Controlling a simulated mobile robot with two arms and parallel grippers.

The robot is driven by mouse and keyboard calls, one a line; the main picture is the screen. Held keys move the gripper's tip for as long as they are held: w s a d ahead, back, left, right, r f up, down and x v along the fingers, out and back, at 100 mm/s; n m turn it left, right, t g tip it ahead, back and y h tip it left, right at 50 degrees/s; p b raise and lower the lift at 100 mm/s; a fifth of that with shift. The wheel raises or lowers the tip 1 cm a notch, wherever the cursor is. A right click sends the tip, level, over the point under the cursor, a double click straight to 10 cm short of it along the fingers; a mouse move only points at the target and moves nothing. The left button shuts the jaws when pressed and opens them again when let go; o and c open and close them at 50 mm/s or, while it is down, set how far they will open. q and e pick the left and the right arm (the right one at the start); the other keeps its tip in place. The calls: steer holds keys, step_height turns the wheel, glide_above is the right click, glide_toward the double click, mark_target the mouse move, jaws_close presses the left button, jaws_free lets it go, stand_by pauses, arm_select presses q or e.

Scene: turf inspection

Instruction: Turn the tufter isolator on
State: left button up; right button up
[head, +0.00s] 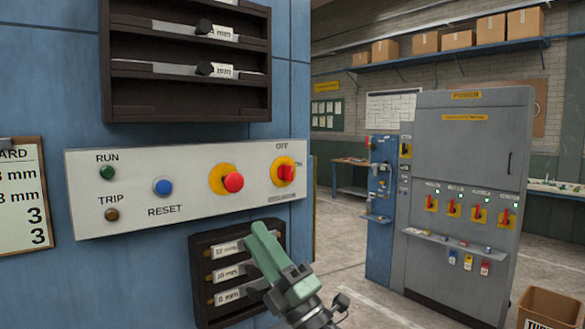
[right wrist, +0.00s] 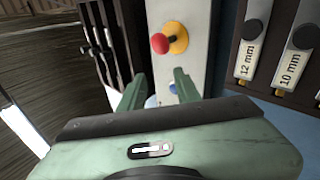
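A red rotary switch (head: 286,173) on a yellow plate sits at the right end of the white control panel (head: 130,220). Several similar red switches (head: 453,208) are on the grey POWER cabinet (head: 465,140), with labels too small to read, so I cannot tell which is the tufter's. My right gripper (head: 268,240) is below the panel, apart from the rotary switch. In the right wrist view its fingers (right wrist: 158,88) are apart and empty. My left gripper is out of view.
A red mushroom button (head: 233,182) and a blue RESET button (head: 162,186) are on the panel. Dark racks hang above (head: 185,95) and below (head: 205,245) it. A cardboard box (head: 550,308) stands at the lower right. Open floor lies before the cabinet.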

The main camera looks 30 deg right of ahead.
step_height(320, 180, up, 6)
steer(key=w+a+n+g+y, duration=0.2)
steer(key=n+g+y, duration=0.45)
steer(key=n, duration=0.65)
steer(key=h, duration=1.2)
glide_toward(292, 167)
steer(key=w+r, duration=0.1)
steer(key=w, duration=0.1)
steer(key=shift+n+g, duration=0.3)
steer(key=shift+g, duration=0.15)
steer(key=w+p, duration=0.1)
steer(key=w, duration=0.1)
steer(key=w+p, duration=0.1)
steer(key=w, duration=0.1)
steer(key=w+p, duration=0.2)
steer(key=shift+w+a+r, duration=0.1)
steer(key=shift+w+a, duration=0.05)
steer(key=shift+a, duration=0.15)
steer(key=shift+w, duration=0.5)
jaws_close()
